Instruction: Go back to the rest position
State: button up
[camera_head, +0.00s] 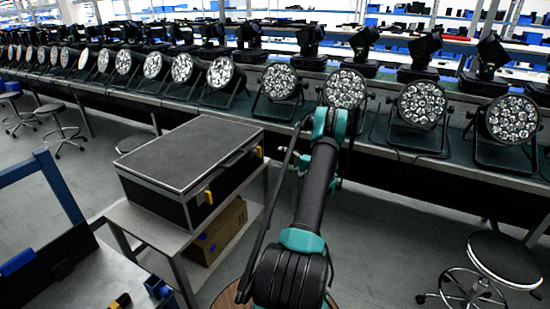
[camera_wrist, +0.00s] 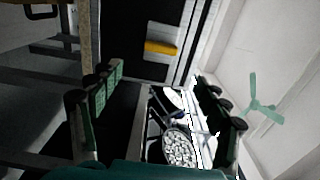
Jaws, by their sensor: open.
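My gripper (camera_wrist: 158,100) shows in the wrist view as two dark fingers with green pads, set wide apart with nothing held between them. Beyond the fingers are a dark case with a yellow latch (camera_wrist: 160,47) and a round par can (camera_wrist: 180,148), both at a distance. In the head view my arm reaches forward from the bottom centre toward the bench of lights; the gripper's fingers are not clear there, largely hidden by the arm.
A black case (camera_head: 190,150) sits on a metal cart (camera_head: 150,228) left of my arm, with a cardboard box (camera_head: 217,232) on the shelf below. Par cans (camera_head: 422,104) line the long bench (camera_head: 400,160). A stool (camera_head: 505,258) stands at right. Grey floor between is clear.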

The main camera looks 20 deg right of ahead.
jog(key=shift+s+d, duration=0.2)
jog(key=shift+s, duration=0.05)
dwell(0.3)
